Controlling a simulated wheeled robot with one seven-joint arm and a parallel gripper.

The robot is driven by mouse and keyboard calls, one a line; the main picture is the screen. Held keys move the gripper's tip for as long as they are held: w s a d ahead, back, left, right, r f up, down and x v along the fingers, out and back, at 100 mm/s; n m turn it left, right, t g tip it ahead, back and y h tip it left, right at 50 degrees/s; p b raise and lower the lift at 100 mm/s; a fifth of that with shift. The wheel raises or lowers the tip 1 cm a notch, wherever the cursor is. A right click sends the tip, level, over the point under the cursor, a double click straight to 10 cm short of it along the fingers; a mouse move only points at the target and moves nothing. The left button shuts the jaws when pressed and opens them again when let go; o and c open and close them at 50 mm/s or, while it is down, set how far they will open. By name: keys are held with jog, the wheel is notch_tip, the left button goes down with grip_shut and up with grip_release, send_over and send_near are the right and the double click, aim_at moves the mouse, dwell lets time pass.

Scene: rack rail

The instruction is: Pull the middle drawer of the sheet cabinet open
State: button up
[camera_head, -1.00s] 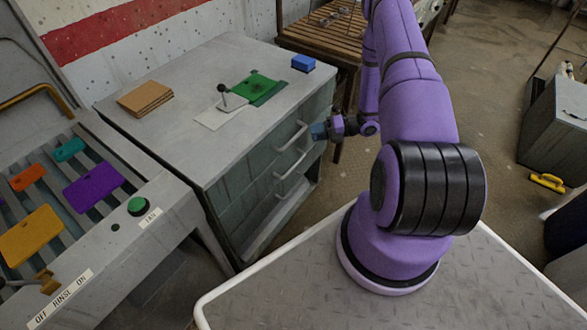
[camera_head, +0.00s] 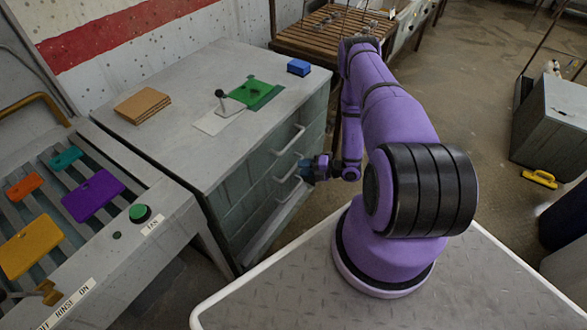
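The grey sheet cabinet (camera_head: 240,185) stands left of my arm, its drawer fronts facing me and to the right. Light bar handles show on it: an upper handle (camera_head: 289,141), a middle handle (camera_head: 286,171) and a lower handle (camera_head: 289,192). The drawers look closed. My gripper (camera_head: 303,170) is in front of the drawer fronts, at the right end of the middle handle. It partly hides that handle. I cannot tell whether it touches the handle or whether its fingers are open or shut.
On the cabinet top are brown sheets (camera_head: 143,105), green sheets (camera_head: 255,92), a dark-knobbed tool (camera_head: 221,97) and a blue block (camera_head: 299,67). A rinse bench (camera_head: 110,255) with coloured tags adjoins at left. A slatted wooden table (camera_head: 325,28) stands behind. Floor at right is partly clear.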

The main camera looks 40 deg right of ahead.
aim_at(294, 167)
jog(key=shift+x, duration=2.15)
grip_shut()
